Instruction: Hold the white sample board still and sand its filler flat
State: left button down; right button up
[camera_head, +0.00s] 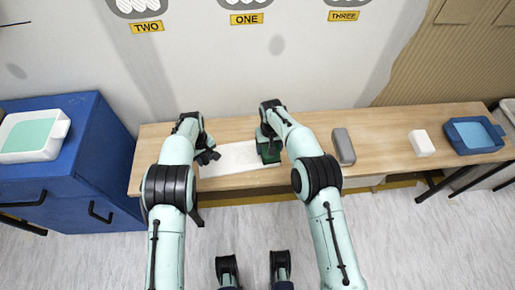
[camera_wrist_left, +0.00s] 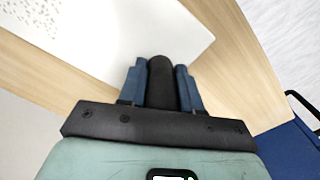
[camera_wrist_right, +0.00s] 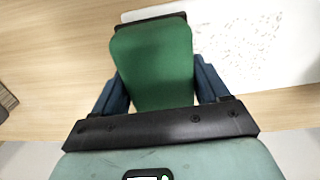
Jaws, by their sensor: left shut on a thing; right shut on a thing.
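The white sample board (camera_head: 232,160) lies flat on the wooden bench; brownish specks mark its face in the right wrist view (camera_wrist_right: 245,45). My left gripper (camera_head: 208,156) is at the board's left end. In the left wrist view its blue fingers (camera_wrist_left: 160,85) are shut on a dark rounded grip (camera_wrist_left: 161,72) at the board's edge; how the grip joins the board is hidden. My right gripper (camera_head: 268,140) is shut on a green sanding block (camera_wrist_right: 152,62), which is over the board's right end in the head view. Whether the block touches the board is unclear.
Right of the board on the bench (camera_head: 385,125) stand a grey block (camera_head: 343,146), a white block (camera_head: 421,143) and a blue tray (camera_head: 474,135). A blue cabinet (camera_head: 95,150) with a white, green-bottomed tray (camera_head: 60,128) stands at left. The wall is behind.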

pick_arm(q)
jog(key=shift+s+f, duration=0.1)
jog(key=shift+f, duration=0.05)
pick_arm(e)
jog(key=r, duration=0.8)
jog(key=shift+a, duration=0.25)
jog(key=o, duration=0.4)
jog(key=c, duration=0.3)
pick_arm(q)
jog(key=c, duration=0.7)
grip_release()
pick_arm(e)
jog(key=shift+f, duration=0.1)
jog(key=shift+w, duration=0.1)
pick_arm(q)
notch_tip(320, 180, up, 12)
jog(key=shift+r, duration=0.1)
